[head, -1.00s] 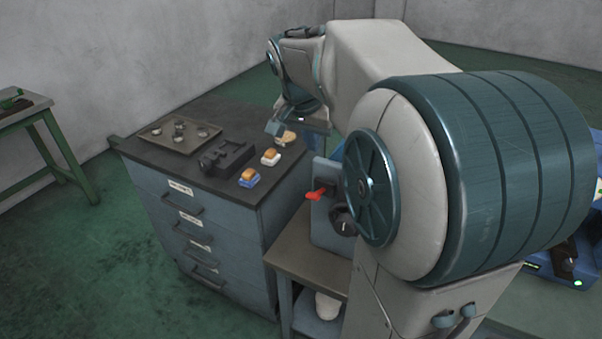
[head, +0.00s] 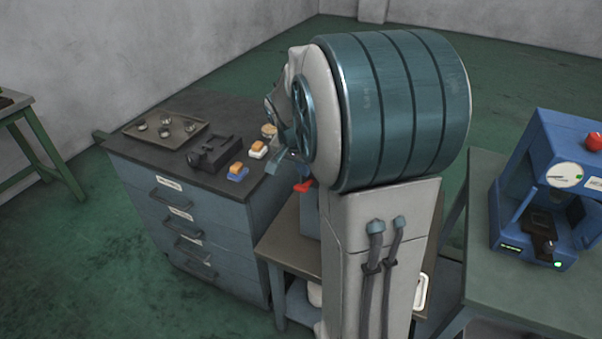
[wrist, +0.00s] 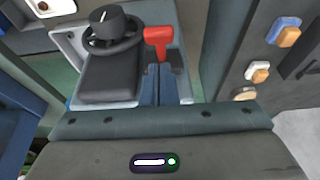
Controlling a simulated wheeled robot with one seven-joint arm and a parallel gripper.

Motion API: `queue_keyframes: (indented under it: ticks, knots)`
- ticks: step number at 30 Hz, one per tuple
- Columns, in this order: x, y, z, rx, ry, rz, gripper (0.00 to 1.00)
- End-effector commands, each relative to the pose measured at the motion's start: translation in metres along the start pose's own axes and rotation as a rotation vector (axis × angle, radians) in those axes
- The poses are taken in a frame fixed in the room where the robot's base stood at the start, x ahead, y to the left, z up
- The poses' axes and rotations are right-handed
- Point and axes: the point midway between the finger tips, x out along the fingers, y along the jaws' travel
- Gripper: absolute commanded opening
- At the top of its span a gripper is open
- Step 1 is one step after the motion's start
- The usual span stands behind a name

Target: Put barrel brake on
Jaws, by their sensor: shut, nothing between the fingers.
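A red lever (wrist: 158,40) with a T-shaped grip stands on a light grey-blue machine in the wrist view. It shows in the head view as a small red piece (head: 303,186), mostly hidden behind my arm. My gripper (wrist: 158,70) is shut and empty. In the wrist view its fingertips lie just below the red lever, overlapping its lower stem; I cannot tell whether they touch. No label shows that the lever is the barrel brake. A black knob with a white mark (wrist: 108,18) sits left of the lever, above a dark block (wrist: 108,78).
A drawer cabinet (head: 205,235) carries a tray (head: 165,130) of small round parts, a dark fixture (head: 212,152) and several orange-topped blocks (head: 237,172). A blue machine (head: 545,195) with a gauge stands on a table at right. Green floor is open at left.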

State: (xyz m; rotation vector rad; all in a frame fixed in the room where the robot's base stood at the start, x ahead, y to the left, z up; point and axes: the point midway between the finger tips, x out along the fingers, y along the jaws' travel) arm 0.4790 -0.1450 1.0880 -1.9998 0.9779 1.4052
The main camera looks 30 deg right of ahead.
Motion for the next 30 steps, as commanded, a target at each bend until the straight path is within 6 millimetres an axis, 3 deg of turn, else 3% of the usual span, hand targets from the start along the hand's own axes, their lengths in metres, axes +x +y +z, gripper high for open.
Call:
queue_keyframes:
  ticks: [7,30]
  knots:
    - [0.014,0.000,0.015,0.000,0.000,0.000,0.00]
    - [0.020,-0.003,0.024,-0.007,0.046,-0.005,0.00]
